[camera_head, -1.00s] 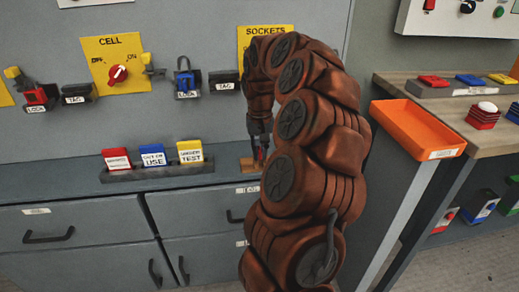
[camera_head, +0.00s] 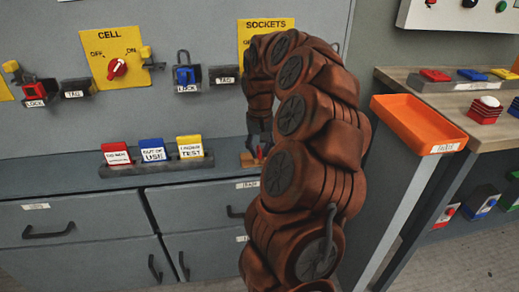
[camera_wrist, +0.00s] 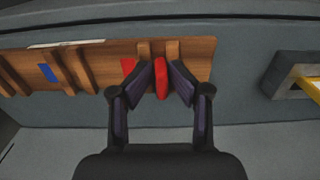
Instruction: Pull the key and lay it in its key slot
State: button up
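The red key (camera_wrist: 161,78) stands between two wooden ridges of a wooden key rack (camera_wrist: 205,60), beside a red patch (camera_wrist: 128,66). It shows as a small red spot in the head view (camera_head: 259,152). My gripper (camera_wrist: 163,70) is at the key, with one finger on each side of it. The fingers look slightly apart from the key, so the gripper seems open around it. In the head view my gripper (camera_head: 259,146) is low over the right end of the counter, partly hidden by my arm.
Another slot of the rack has a blue patch (camera_wrist: 48,73). A grey holder with red, blue and yellow tags (camera_head: 155,170) stands left of the rack. The wall panel has a CELL switch (camera_head: 117,68) and lock (camera_head: 185,76). An orange tray (camera_head: 418,122) is at right.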

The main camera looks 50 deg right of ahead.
jog(key=shift+r, duration=0.1)
notch_tip(320, 180, up, 12)
dwell(0.8)
dwell(0.7)
jog(key=s+a+r+n+p, duration=0.2)
jog(key=a+r+p, duration=0.25)
jog(key=a, duration=0.35)
jog(key=s+a+r+n+p, duration=0.2)
jog(key=a+r+p, duration=0.1)
jog(key=a+p, duration=0.3)
jog(key=s+a+r+n+p, duration=0.2)
jog(key=a+r+p, duration=0.15)
jog(key=a, duration=0.55)
jog(key=s+a+r+g+p, duration=0.1)
jog(key=s+a+p, duration=0.3)
jog(key=s, duration=0.5)
jog(key=s+a+r+n+p, duration=0.1)
jog(key=s+a+p, duration=0.4)
jog(key=s+p, duration=0.2)
jog(key=shift+s+a+g, duration=0.3)
jog(key=shift+s+g, duration=0.1)
jog(key=shift+s, duration=0.5)
